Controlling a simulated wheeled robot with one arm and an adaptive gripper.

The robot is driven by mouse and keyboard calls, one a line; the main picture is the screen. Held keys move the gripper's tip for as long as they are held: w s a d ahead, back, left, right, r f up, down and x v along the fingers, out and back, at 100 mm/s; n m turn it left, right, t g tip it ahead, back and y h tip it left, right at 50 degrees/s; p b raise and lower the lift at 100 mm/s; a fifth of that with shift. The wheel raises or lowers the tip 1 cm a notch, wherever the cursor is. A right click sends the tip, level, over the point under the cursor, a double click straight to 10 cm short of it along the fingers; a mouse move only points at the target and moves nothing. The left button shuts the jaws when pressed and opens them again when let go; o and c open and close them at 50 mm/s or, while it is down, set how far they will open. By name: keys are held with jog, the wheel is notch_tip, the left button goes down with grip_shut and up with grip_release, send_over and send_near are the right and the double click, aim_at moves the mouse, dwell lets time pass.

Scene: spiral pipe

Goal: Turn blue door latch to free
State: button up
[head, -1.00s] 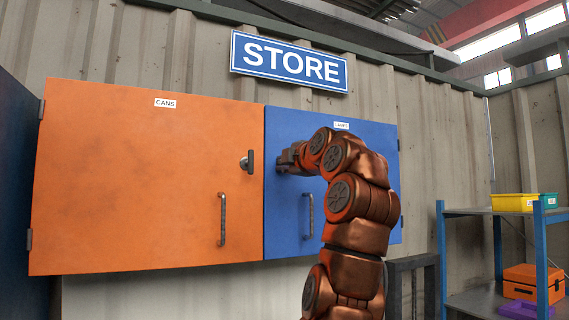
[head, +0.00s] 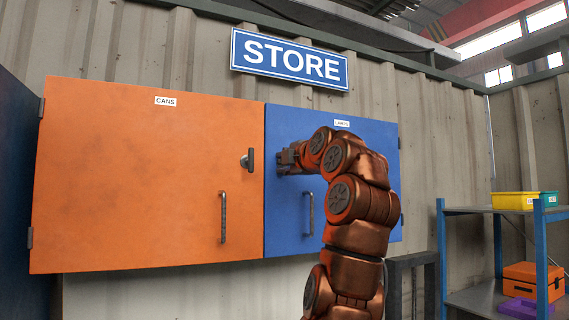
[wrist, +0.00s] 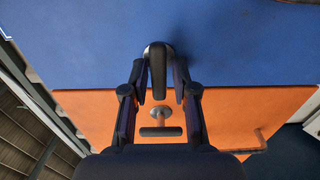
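The blue door (head: 350,215), with a white label near its top, is shut beside the orange door. Its dark latch bar (wrist: 158,72) shows in the wrist view on a round metal base. The bar points toward the orange door, at right angles to the orange door's latch. My gripper (wrist: 159,68) is at the latch, one finger on each side of the bar, with a narrow gap visible on both sides. In the head view my gripper (head: 284,159) is at the blue door's left edge and hides the latch.
The orange door (head: 130,190) has its own latch (head: 248,160) and a pull handle (head: 223,217). The blue door's pull handle (head: 307,214) hangs just below my gripper. A shelf rack (head: 480,211) with bins stands at right.

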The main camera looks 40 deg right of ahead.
jog(key=shift+o, duration=0.6)
jog(key=shift+s, duration=0.1)
jog(key=v, duration=1.2)
jog(key=shift+a, duration=0.1)
